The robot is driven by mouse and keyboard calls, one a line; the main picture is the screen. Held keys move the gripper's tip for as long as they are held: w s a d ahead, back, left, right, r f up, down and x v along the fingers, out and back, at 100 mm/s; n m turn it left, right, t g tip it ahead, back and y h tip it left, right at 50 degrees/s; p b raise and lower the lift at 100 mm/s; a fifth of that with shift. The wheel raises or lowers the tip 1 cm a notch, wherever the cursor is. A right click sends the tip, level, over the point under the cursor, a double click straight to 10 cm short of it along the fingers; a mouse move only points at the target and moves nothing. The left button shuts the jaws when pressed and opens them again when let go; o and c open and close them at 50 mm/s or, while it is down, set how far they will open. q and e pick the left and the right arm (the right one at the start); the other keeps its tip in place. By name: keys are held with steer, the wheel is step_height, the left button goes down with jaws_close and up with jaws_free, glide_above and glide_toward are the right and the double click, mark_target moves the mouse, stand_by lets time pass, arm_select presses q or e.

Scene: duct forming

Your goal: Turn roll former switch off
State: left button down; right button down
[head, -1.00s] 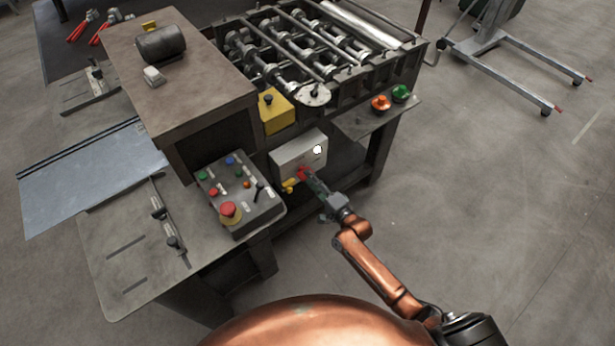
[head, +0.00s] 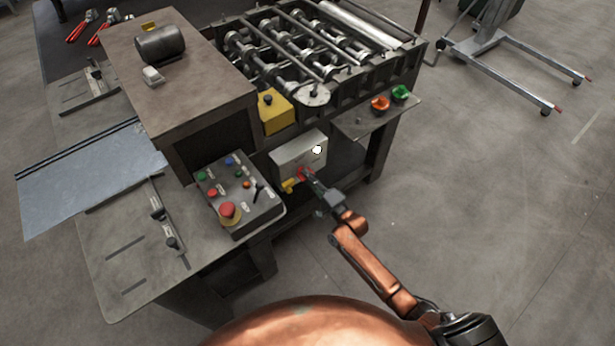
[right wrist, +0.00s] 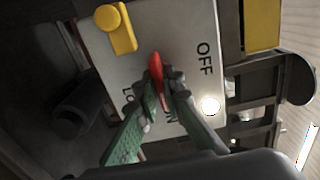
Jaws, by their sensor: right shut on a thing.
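The pale grey switch box (head: 290,153) is mounted on the front of the roll former (head: 335,95). Its red switch handle (right wrist: 156,66) shows in the right wrist view, with the "OFF" lettering to its right. More lettering below it is partly hidden by the fingers. My right gripper (head: 308,178) is at the box front. In the right wrist view its green-grey fingers (right wrist: 158,92) are shut on the red handle, one on each side. A yellow part (right wrist: 116,28) sits on the box at upper left in that view. My left gripper is not in view.
A control panel (head: 238,197) with a red emergency button (head: 229,212) stands left of the box. A yellow box (head: 275,111) is above it. Green and orange buttons (head: 381,103) sit on a shelf to the right.

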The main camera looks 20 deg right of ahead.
steer(key=shift+n, duration=0.3)
steer(key=n+p, duration=0.1)
steer(key=n, duration=0.3)
steer(key=shift+p, duration=0.3)
steer(key=n+p, duration=0.1)
steer(key=n, duration=0.4)
steer(key=shift+n, duration=0.4)
steer(key=n, duration=0.3)
steer(key=shift+n+p, duration=0.3)
steer(key=shift+p, duration=0.1)
steer(key=shift+n, duration=2)
steer(key=c, duration=2.1)
jaws_free()
